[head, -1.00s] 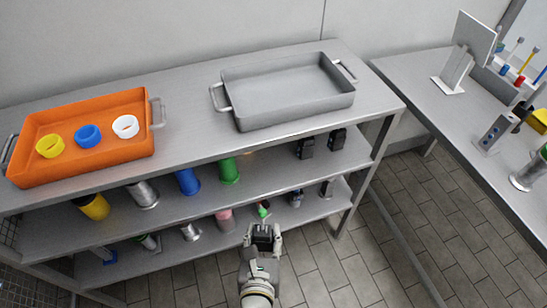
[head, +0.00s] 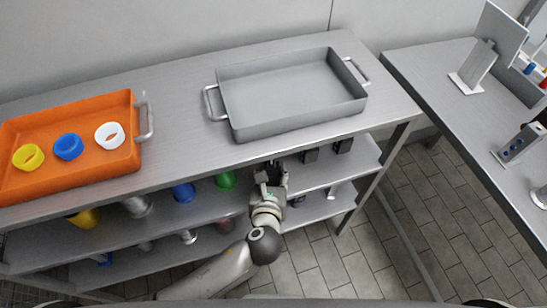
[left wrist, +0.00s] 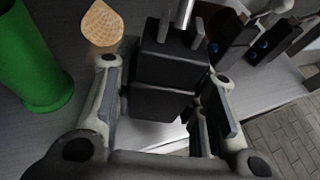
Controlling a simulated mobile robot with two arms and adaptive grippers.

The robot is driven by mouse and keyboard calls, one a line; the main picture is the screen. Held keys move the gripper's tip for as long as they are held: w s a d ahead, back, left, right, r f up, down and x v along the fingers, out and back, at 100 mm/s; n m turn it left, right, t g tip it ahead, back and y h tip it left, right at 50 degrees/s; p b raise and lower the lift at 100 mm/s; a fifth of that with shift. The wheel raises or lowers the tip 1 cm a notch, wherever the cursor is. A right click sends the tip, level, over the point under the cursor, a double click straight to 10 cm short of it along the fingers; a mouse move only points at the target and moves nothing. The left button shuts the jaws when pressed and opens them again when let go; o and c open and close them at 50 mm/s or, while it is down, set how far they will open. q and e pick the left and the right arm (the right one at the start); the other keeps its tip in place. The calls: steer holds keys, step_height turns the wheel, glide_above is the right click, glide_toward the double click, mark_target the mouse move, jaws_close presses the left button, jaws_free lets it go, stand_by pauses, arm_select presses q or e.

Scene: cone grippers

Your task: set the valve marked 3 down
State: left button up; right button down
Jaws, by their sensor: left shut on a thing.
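My left gripper (head: 271,178) reaches into the middle shelf level under the tabletop. In the left wrist view, the left gripper (left wrist: 163,108) is shut on a dark blocky valve (left wrist: 170,68) with a metal stem on top. No number shows on it, so I cannot tell its marking. The shelf surface (left wrist: 70,115) lies below it; whether the valve touches the shelf I cannot tell. Two similar dark valves (head: 310,156) (head: 342,146) stand on that shelf to the right of the gripper. My right gripper is not in view.
A green cylinder (left wrist: 30,65) and a tan textured piece (left wrist: 103,22) stand left of the held valve. Above, the tabletop edge (head: 330,131) overhangs. A grey tray (head: 290,95) and an orange tray (head: 70,178) with three rings lie on top.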

arm_select(q)
steer(key=w, duration=0.6)
steer(key=shift+d, duration=0.25)
steer(key=shift+w, duration=0.55)
step_height(320, 180, down, 4)
steer(key=shift+r+b, duration=0.2)
steer(key=shift+b, duration=0.4)
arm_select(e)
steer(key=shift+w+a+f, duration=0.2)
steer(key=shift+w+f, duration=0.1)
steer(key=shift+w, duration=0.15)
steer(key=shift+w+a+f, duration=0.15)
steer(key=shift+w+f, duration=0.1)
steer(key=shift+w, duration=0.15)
arm_select(q)
steer(key=o, duration=1.1)
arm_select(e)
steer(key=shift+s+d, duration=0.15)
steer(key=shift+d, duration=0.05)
